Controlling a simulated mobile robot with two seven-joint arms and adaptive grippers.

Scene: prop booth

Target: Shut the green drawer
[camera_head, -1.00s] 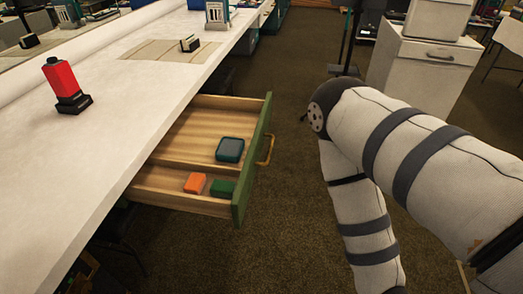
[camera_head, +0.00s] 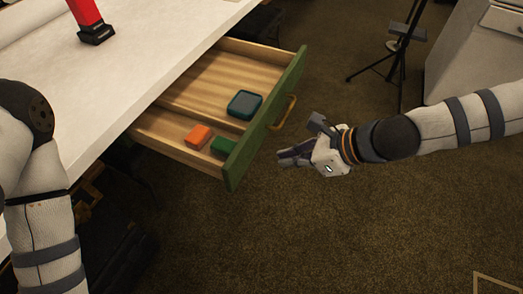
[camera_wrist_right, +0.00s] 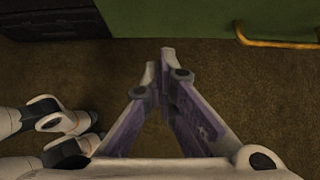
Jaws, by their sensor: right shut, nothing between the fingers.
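The green drawer (camera_head: 265,120) stands pulled out from under the white table, its green front facing right with a brass handle (camera_head: 284,112). Inside lie a dark teal box (camera_head: 244,104), an orange block (camera_head: 198,136) and a green block (camera_head: 223,147). My right gripper (camera_head: 282,156) is shut and empty, just right of the drawer front and below the handle, apart from it. In the right wrist view its fingertips (camera_wrist_right: 158,62) meet, with the green front (camera_wrist_right: 190,15) and handle (camera_wrist_right: 275,42) beyond. My left arm is at the left edge; its gripper is out of view.
A red and black object (camera_head: 92,22) stands on the white table (camera_head: 130,70). A black tripod stand (camera_head: 398,50) and a white cabinet (camera_head: 475,50) are at the back right. The brown floor right of the drawer is open.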

